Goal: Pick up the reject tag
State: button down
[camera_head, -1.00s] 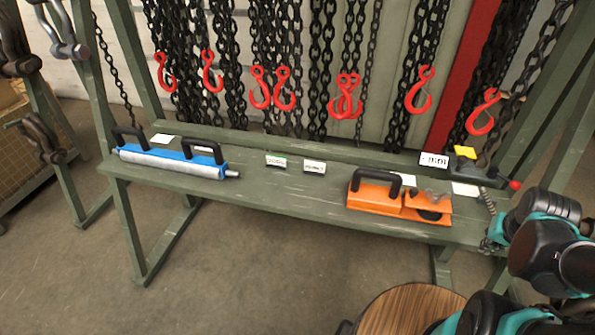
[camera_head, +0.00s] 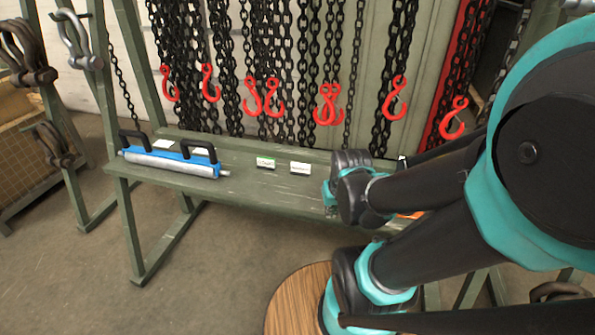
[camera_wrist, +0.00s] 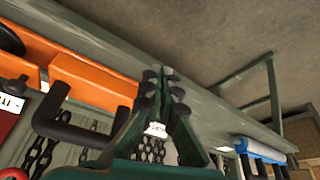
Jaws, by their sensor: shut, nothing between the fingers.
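Two small tags stand on the green bench in the head view, one with a green band (camera_head: 265,162) and a plain whiter one (camera_head: 300,168). Their print is too small to read, so I cannot tell which is the reject tag. My gripper (camera_wrist: 164,84) is shut and empty in the wrist view, with its fingertips together over the bench. A small white tag (camera_wrist: 155,129) shows between the finger linkages, apart from the fingertips. In the head view my wrist hangs over the bench to the right of both tags; my fingertips are not clear there.
The green bench (camera_head: 250,190) also bears a blue and silver bar tool (camera_head: 175,160) at left. An orange tool (camera_wrist: 90,80) with a black handle lies on it, mostly hidden by my arm in the head view. Chains with red hooks (camera_head: 328,105) hang behind.

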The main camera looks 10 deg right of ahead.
aim_at(300, 164)
jog(key=shift+a, duration=0.1)
dwell(0.3)
